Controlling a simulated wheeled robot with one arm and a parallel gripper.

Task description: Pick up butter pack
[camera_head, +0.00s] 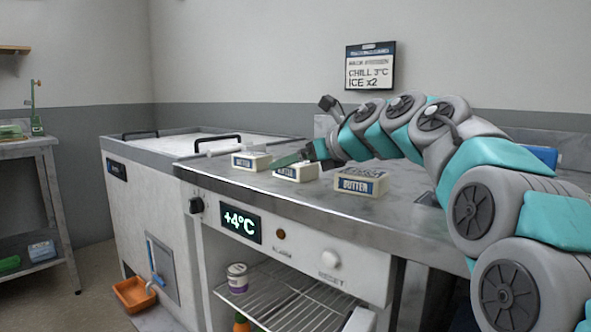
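Three butter packs with blue labels stand on the steel counter (335,203). They are a left pack (251,162), a middle pack (296,172) and a right pack (360,182). My arm reaches in from the right. My gripper (296,158) is small in view, low behind and above the middle pack. I cannot tell whether it touches that pack. Its fingers are partly hidden, so I cannot tell whether they are open or shut. All three packs appear to rest on the counter.
A chest with black handles (217,141) stands left of the counter. Below the counter are a +4°C display (240,223) and an open shelf (285,297) with a can (237,278). A blue object (541,157) lies behind my arm. The counter front is clear.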

